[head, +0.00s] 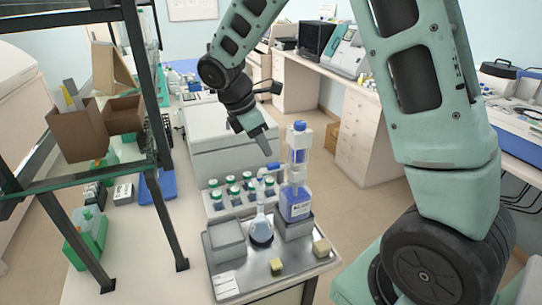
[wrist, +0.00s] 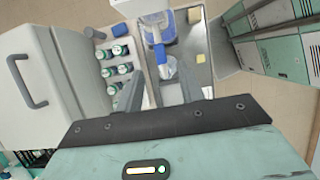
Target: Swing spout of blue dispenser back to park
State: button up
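The blue dispenser (head: 296,202) is a bottle of blue liquid with a clear pump column and blue cap, upright on a grey block. In the wrist view the spout (wrist: 161,54) extends from the dispenser (wrist: 157,24) toward the flask (wrist: 169,70). My gripper (head: 265,146) is above and left of the spout, beside the pump column. In the wrist view my gripper (wrist: 161,92) has its fingers apart with nothing held between them. The dispenser's top is cut off there.
A metal tray (head: 291,272) carries the dispenser, flask, a grey box (head: 227,240) and two yellow sponges (head: 321,247). A rack of several green-capped bottles (head: 232,190) stands behind. A dark-framed shelf (head: 150,80) rises at left.

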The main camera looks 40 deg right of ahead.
aim_at(273, 164)
jog(key=p+x, duration=0.1)
jog(key=x, duration=0.6)
grip_shut()
